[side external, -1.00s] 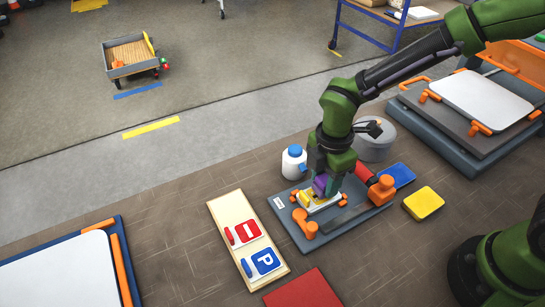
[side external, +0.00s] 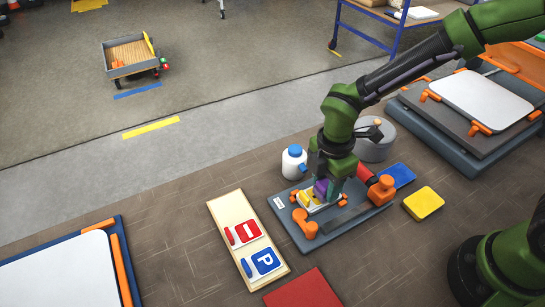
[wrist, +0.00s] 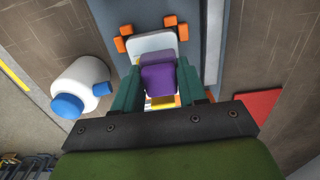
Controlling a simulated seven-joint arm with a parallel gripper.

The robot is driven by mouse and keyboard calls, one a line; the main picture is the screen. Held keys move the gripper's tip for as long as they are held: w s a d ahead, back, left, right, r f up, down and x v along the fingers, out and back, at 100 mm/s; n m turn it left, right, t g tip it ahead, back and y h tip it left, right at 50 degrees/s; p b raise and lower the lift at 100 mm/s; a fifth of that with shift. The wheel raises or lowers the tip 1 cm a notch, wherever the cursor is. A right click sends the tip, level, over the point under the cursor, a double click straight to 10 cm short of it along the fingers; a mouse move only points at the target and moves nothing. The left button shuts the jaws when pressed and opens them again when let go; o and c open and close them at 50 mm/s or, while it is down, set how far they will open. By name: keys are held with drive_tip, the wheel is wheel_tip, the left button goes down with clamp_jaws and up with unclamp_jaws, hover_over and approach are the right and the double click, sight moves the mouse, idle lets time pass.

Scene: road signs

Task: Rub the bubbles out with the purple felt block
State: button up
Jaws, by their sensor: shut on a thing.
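The purple felt block (side external: 321,187) is between the fingers of my gripper (side external: 325,190), which is shut on it. In the wrist view the purple block (wrist: 158,75) sits between the two green fingers, over a white sign plate (wrist: 150,43) with a yellow part showing near the gripper. The sign plate (side external: 307,203) lies on a grey base plate (side external: 290,225) with orange clamps (side external: 305,226). The block appears low over or on the sign; contact cannot be told. Any bubbles are too small or hidden to see.
A white bottle with a blue cap (side external: 294,163) stands behind the base plate. A grey round tub (side external: 375,140), a blue pad (side external: 398,175) and a yellow pad (side external: 424,203) lie right. A wooden board with two signs (side external: 247,240) and a red sheet (side external: 303,290) are in front.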

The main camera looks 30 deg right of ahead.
drive_tip(key=shift+w+f, duration=0.1)
drive_tip(key=shift+w, duration=0.5)
drive_tip(key=shift+s+d, duration=0.1)
drive_tip(key=shift+s, duration=0.55)
drive_tip(key=shift+w, duration=0.15)
drive_tip(key=shift+r, duration=2.65)
